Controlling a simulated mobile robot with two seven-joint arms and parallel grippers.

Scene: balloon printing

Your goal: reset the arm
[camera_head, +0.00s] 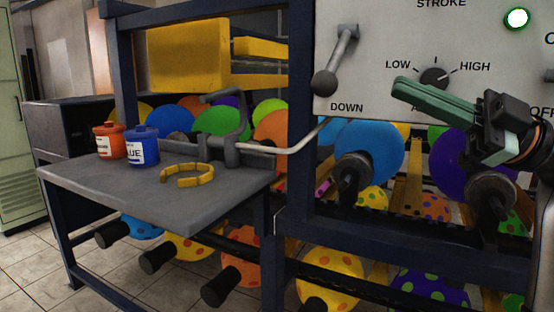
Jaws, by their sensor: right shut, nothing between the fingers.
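My right gripper (432,101) comes in from the right edge with green fingers that point up and left. It is shut and empty, in front of the lower part of the white control panel (390,30), near the LOW–HIGH knob (434,77). Part of the lettering below the knob is hidden behind the fingers. My left gripper and left arm are not in view.
A grey table (130,195) at the left bears an orange pot (110,143), a blue pot (142,150) and a yellow segmented ring (187,177). A lever (336,60) sits on the panel. Balloons fill the dark machine frame below. Tiled floor shows at the lower left.

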